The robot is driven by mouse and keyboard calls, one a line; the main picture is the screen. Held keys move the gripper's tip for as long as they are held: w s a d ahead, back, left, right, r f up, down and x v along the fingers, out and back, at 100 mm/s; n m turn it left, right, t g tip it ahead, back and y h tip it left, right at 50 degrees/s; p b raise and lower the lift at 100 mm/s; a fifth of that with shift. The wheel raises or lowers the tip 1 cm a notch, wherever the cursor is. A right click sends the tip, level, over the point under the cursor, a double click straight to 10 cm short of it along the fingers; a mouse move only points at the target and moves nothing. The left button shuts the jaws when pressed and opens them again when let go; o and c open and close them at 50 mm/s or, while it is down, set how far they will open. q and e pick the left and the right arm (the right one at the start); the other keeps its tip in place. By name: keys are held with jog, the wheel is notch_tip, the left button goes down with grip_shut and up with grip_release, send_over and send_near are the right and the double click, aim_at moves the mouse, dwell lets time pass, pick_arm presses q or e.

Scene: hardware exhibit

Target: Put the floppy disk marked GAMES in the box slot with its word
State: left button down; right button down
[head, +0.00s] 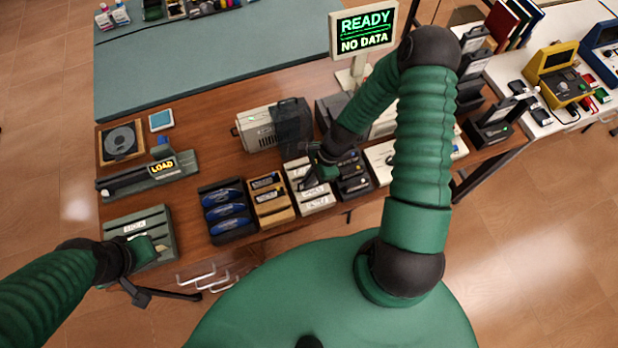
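Several small slotted boxes stand in a row along the front of the wooden table: a black box holding blue items (228,237), a tan box (282,217), a white box (318,208) and a dark box (357,190). Their labels are too small to read, so I cannot pick out the GAMES disk or its word. My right gripper (316,177) is low over the white box; its fingers are small and dark, and whether they hold anything is unclear. My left gripper (146,250) is at the grey-green slotted box (153,219) at the front left, its fingers partly hidden.
A LOAD stand (148,176) and a reel in a wooden frame (120,142) are at the left. A beige device (260,127) and a READY / NO DATA screen (363,30) stand behind the boxes. The grey-green mat (220,60) behind is mostly clear.

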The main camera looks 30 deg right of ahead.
dwell(0.3)
jog(key=c, duration=1.6)
grip_release()
notch_tip(320, 180, up, 8)
jog(key=p, duration=0.7)
jog(key=shift+r, duration=0.1)
